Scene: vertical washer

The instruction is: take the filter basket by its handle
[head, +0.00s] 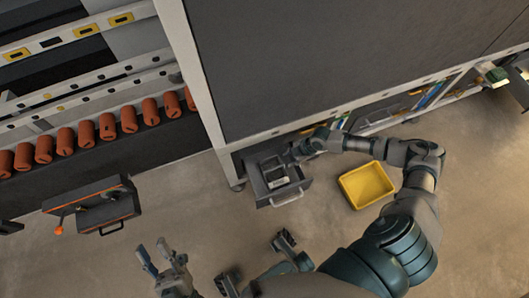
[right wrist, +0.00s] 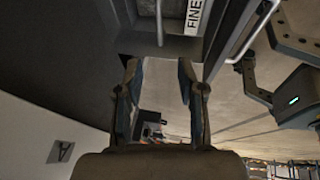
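The filter basket (head: 277,175) sits in the pulled-out grey drawer (head: 305,183) under the dark cabinet, in the head view. A white label reading "FINE" (right wrist: 195,14) shows beside it in the right wrist view. A thin upright bar (right wrist: 159,22), which looks like the basket's handle, stands ahead of the fingers. My right gripper (right wrist: 160,85) is open, with its fingers either side of the bar's line; it is small in the head view (head: 293,155), at the drawer's back. I cannot tell whether it touches the bar. My left gripper (head: 155,255) is open and empty, over the floor.
The drawer's front handle (head: 287,198) faces the open floor. A yellow bin (head: 367,185) stands on the floor right of the drawer. A black box with orange trim (head: 105,207) is at the left. Several orange cylinders (head: 107,126) line a rack.

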